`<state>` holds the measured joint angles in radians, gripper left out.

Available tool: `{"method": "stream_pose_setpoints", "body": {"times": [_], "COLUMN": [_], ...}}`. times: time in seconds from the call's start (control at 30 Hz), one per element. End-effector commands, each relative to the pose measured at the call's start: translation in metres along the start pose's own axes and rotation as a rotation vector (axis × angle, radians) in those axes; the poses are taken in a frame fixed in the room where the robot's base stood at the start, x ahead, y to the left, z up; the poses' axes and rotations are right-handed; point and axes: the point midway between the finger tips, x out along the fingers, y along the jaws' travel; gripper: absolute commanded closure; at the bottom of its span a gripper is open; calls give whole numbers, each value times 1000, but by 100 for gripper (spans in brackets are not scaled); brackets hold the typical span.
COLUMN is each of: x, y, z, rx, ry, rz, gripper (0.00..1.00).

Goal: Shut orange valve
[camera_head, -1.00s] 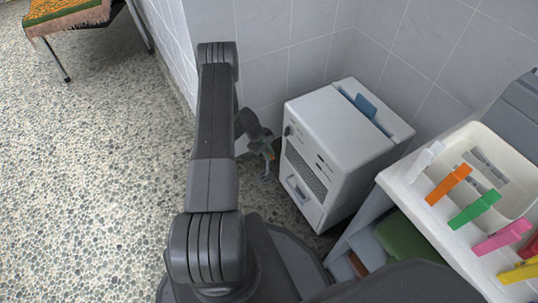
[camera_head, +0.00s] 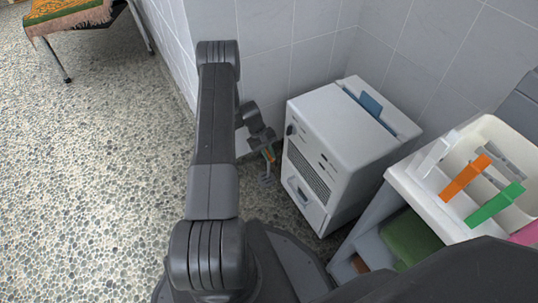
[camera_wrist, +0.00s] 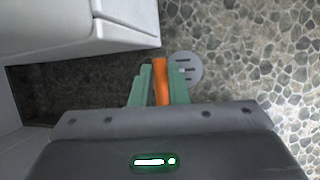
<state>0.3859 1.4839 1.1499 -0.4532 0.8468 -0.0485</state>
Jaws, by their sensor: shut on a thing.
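The orange valve handle (camera_wrist: 160,82) shows in the wrist view as an upright orange bar between the green fingers of my gripper (camera_wrist: 159,84). The fingers are closed against it from both sides. In the head view my gripper (camera_head: 268,156) is low by the wall, left of the white machine, with a small bit of orange at its fingers. The valve's body and any pipe are hidden or too small to tell.
A white boxy machine (camera_head: 325,125) stands close to the right of my gripper. A round grey slotted disc (camera_wrist: 184,70) lies on the pebbled floor. A shelf with a white bin (camera_head: 480,135) of coloured pegs is at right. Open floor (camera_head: 100,180) lies at left.

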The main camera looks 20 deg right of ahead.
Motion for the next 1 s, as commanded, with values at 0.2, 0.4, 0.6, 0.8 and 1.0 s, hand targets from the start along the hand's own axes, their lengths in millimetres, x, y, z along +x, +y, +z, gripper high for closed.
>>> {"method": "stream_pose_setpoints", "body": {"times": [0.2, 0.4, 0.6, 0.8, 1.0], "x": [0, 0, -3, -32, -67], "y": [0, 0, 1, 7, 14], "z": [0, 0, 1, 12, 27], "rx": [0, 0, 0, 0, 0], "ry": [-1, -1, 0, 1, 1], "rz": [-1, 0, 0, 1, 1], "gripper": [78, 64, 64, 64, 64]}}
